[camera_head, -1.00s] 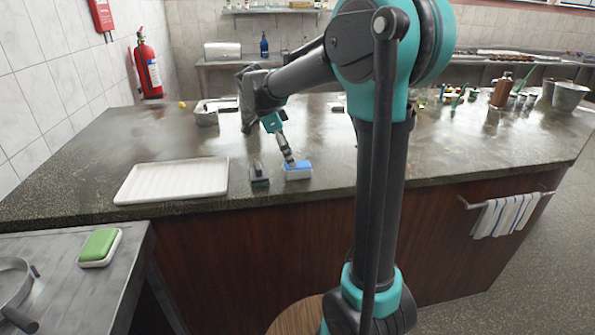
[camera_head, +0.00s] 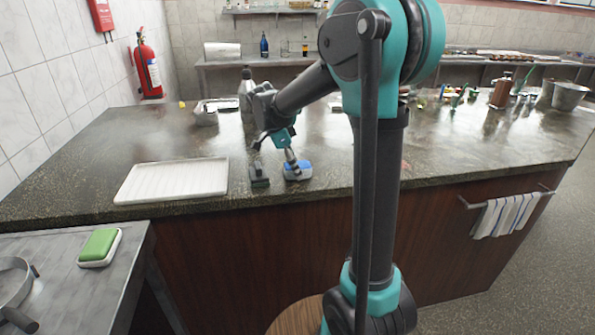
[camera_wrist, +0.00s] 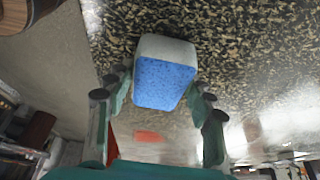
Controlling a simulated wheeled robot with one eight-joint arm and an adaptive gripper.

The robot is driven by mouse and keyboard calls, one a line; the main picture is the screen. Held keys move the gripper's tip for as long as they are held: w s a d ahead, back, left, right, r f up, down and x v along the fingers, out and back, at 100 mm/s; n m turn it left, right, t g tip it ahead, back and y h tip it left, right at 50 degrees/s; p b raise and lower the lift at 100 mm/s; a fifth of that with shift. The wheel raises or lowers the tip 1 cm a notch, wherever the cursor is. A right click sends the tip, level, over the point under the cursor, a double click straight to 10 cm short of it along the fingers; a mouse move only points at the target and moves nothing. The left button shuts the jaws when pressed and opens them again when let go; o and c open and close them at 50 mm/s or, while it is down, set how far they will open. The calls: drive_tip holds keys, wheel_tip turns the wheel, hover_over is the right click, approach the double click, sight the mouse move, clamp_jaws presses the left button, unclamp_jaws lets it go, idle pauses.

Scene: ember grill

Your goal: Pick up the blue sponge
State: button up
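The blue sponge (camera_head: 304,172) has a blue top and a whitish lower part. It sits on the dark stone counter near its front edge. In the wrist view the sponge (camera_wrist: 165,82) lies between the two fingers, its blue face towards the camera. My gripper (camera_head: 293,166) reaches down onto it from above. In the wrist view my gripper (camera_wrist: 160,97) is open, with one finger on each side of the sponge. A narrow gap shows at the left finger; on the right I cannot tell whether it touches.
A dark block (camera_head: 259,178) stands close left of the sponge. A white ribbed tray (camera_head: 172,181) lies further left. A green sponge (camera_head: 99,243) in a white dish is on the lower side table (camera_head: 60,300). Bottles and pots stand at the counter's far right.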

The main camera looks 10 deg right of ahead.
drive_tip(key=c, duration=0.6)
drive_tip(key=shift+o, duration=0.2)
wheel_tip(320, 180, up, 20)
